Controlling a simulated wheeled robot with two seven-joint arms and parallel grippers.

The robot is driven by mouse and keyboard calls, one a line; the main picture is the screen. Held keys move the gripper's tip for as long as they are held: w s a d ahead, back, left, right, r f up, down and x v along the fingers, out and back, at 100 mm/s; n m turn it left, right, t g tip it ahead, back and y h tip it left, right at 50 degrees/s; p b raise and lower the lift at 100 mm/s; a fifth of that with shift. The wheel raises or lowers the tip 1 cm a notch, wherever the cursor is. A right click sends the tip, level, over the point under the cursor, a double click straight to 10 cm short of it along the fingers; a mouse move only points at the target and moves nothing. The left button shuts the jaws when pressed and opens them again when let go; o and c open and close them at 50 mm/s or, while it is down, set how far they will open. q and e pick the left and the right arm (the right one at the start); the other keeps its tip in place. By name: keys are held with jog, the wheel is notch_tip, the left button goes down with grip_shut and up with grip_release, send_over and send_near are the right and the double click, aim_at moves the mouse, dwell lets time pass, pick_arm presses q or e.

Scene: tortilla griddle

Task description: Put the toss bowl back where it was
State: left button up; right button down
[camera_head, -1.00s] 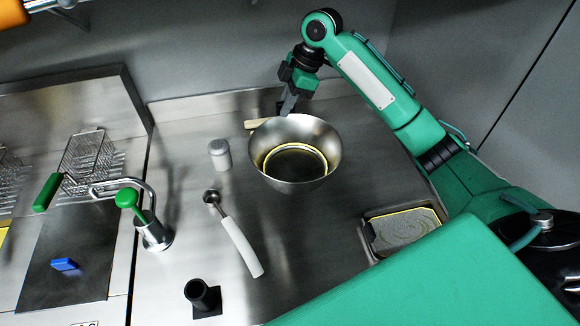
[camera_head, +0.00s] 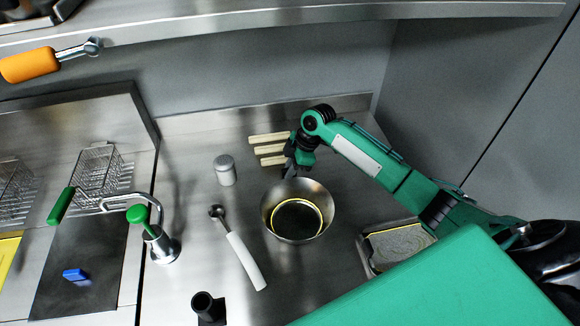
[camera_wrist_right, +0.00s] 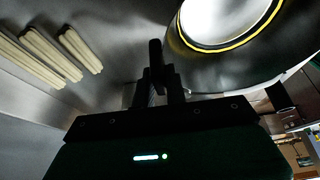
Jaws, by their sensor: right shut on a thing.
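The toss bowl (camera_head: 274,222) is a round steel bowl with a yellow ring showing around its bottom inside. It is upright over the right half of the steel counter. I cannot tell whether it touches the counter. My right gripper (camera_head: 289,174) is shut on the bowl's far rim. In the right wrist view the fingers (camera_wrist_right: 157,75) point at the bowl wall (camera_wrist_right: 215,72), and their exact contact is dark. My left gripper is not in view.
Several pale wooden sticks (camera_head: 268,138) lie behind the gripper. A grey shaker (camera_head: 225,171), a white-handled ladle (camera_head: 246,262) and a black holder (camera_head: 207,307) stand or lie left of the bowl. A steel pan (camera_head: 398,245) is right. A shelf (camera_head: 250,28) crosses above.

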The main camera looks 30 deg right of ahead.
jog(key=c, duration=1.9)
grip_release()
jog(key=shift+f, duration=0.15)
jog(key=o, duration=0.5)
jog(key=shift+c, duration=0.2)
jog(key=b+v, duration=0.3)
jog(key=v, duration=0.9)
